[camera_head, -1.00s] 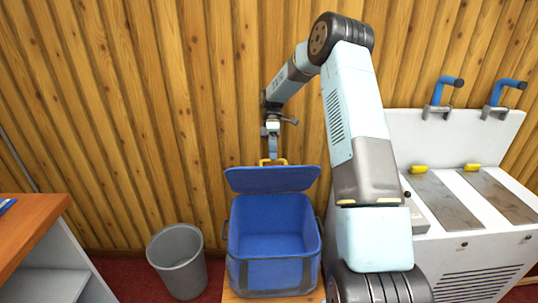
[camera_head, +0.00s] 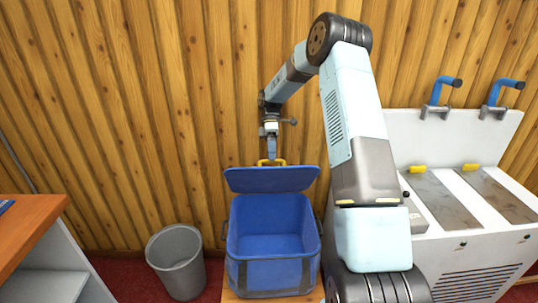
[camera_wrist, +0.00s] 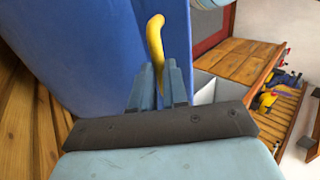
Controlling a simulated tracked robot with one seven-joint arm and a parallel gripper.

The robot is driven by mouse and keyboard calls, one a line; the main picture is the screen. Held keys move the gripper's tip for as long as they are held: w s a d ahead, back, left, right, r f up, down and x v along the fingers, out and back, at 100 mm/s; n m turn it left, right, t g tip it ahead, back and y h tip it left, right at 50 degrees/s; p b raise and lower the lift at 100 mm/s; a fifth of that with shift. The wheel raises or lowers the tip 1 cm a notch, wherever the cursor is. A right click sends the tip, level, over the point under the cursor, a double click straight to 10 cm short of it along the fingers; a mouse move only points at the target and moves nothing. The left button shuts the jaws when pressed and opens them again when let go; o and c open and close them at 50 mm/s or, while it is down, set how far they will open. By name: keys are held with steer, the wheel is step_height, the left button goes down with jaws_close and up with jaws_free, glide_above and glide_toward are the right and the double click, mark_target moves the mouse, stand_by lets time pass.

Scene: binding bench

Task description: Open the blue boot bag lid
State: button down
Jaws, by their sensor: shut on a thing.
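The blue boot bag (camera_head: 272,275) stands on a small wooden stand with its mouth open and its inside empty. Its lid (camera_head: 272,180) is raised at the back, swung up from the opening. A yellow handle (camera_head: 279,161) sits at the lid's upper edge. My gripper (camera_head: 271,157) is above the lid, at the handle. In the wrist view my gripper (camera_wrist: 160,84) is shut on the yellow handle (camera_wrist: 156,42), with the blue lid (camera_wrist: 95,50) behind and to the left.
A grey bin (camera_head: 177,262) stands left of the bag. An orange-topped desk (camera_head: 35,225) is at far left. A white machine with blue levers (camera_head: 445,262) stands at right. The plank wall (camera_head: 150,110) is close behind the lid.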

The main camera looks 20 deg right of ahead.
steer(key=c, duration=1.1)
jaws_free()
steer(key=s+r, duration=0.6)
steer(key=s, duration=0.1)
steer(key=s+r, duration=0.7)
steer(key=shift+a, duration=0.1)
steer(key=shift+c, duration=0.5)
